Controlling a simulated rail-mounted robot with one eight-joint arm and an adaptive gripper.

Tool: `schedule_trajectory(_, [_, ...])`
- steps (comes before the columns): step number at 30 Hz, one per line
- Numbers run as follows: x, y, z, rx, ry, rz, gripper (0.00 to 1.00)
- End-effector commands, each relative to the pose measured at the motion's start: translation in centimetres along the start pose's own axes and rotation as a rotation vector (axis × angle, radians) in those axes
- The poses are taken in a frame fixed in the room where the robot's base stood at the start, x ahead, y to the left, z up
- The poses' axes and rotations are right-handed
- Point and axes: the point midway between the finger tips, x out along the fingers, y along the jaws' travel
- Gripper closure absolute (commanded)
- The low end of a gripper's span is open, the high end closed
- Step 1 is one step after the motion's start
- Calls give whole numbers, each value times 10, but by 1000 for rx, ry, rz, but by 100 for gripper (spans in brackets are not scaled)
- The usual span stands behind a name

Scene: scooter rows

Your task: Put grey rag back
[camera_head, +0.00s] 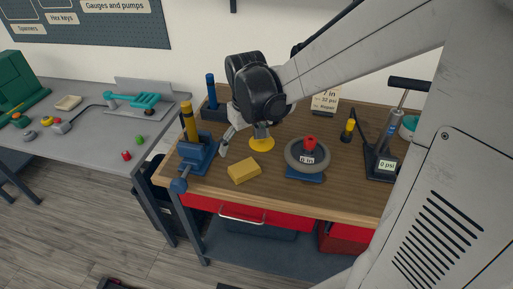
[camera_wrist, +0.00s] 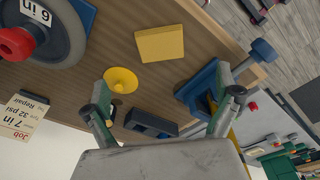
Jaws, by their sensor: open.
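I cannot make out a clearly grey rag in either view. A flat beige pad (camera_head: 68,102) lies on the left grey table; I cannot tell whether it is cloth. My gripper (camera_wrist: 163,112) is open, with nothing between its fingers. In the head view my gripper (camera_head: 243,138) hangs over the back left of the wooden bench (camera_head: 215,175), between a blue vise (camera_head: 197,152) and a yellow funnel-like disc (camera_head: 262,143). The arm hides part of the bench's back and right side.
A yellow sponge-like block (camera_head: 244,171) lies near the bench's front edge. A wheel (camera_head: 307,154) marked "6 in" rests right of it. A pump (camera_head: 385,145) stands at the right. The left table (camera_head: 95,148) holds a teal tool (camera_head: 140,101) and small coloured parts.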

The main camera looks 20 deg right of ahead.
Motion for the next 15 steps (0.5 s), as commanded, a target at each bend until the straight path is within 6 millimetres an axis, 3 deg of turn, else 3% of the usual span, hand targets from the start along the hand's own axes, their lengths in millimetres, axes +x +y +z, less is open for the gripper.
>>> schedule_trajectory(6, [-43, -3, 28, 30, 95, 10, 3])
schedule_trajectory(15, [-87, -9, 72, 73, 234, 20, 3])
